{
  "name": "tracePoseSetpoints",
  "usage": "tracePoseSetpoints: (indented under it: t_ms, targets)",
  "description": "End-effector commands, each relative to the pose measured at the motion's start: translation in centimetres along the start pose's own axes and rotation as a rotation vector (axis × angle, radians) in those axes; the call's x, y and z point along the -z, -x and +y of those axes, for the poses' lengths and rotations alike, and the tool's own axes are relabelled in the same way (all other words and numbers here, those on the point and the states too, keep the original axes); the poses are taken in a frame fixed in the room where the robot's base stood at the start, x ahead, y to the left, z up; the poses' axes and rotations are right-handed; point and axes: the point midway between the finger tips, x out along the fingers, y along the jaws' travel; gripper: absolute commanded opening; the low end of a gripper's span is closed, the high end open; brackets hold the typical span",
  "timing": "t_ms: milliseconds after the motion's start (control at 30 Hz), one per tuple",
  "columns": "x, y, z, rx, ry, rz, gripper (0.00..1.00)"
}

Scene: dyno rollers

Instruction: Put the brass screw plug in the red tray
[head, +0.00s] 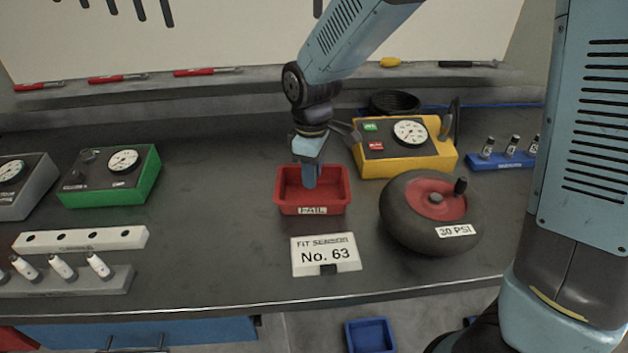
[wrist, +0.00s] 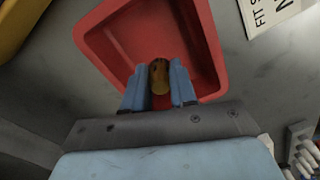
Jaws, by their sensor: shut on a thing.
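The red tray (head: 340,205), labelled "FAIL" on its front, stands on the bench in the middle of the head view. My gripper (head: 310,184) points down into the tray, its fingertips inside the rim. In the wrist view my gripper (wrist: 159,85) is shut on the brass screw plug (wrist: 159,72), a small brownish-gold piece between the two blue fingers. The red tray (wrist: 107,40) lies behind and around it. The plug is hidden by the fingers in the head view. I cannot tell whether it touches the tray floor.
A yellow gauge box (head: 405,150) and a black wheel (head: 430,215) marked "30 PSI" stand close to the tray's right. A "No. 63" sign (head: 325,254) stands in front. A green gauge box (head: 110,175) is at left, with clear bench between it and the tray.

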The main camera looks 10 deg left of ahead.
Motion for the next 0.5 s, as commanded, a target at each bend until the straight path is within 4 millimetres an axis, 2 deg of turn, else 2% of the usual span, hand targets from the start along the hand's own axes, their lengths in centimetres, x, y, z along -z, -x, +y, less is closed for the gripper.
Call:
tracePoseSetpoints:
  t_ms: [33, 167, 500]
  targets:
    - [-0.1, -0.9, -0.1, 0.004, 0.000, -0.005, 0.00]
    - [-0.1, -2.4, -0.1, 0.003, 0.000, -0.004, 0.00]
    - [-0.1, -2.7, 0.0, 0.002, -0.001, -0.002, 0.00]
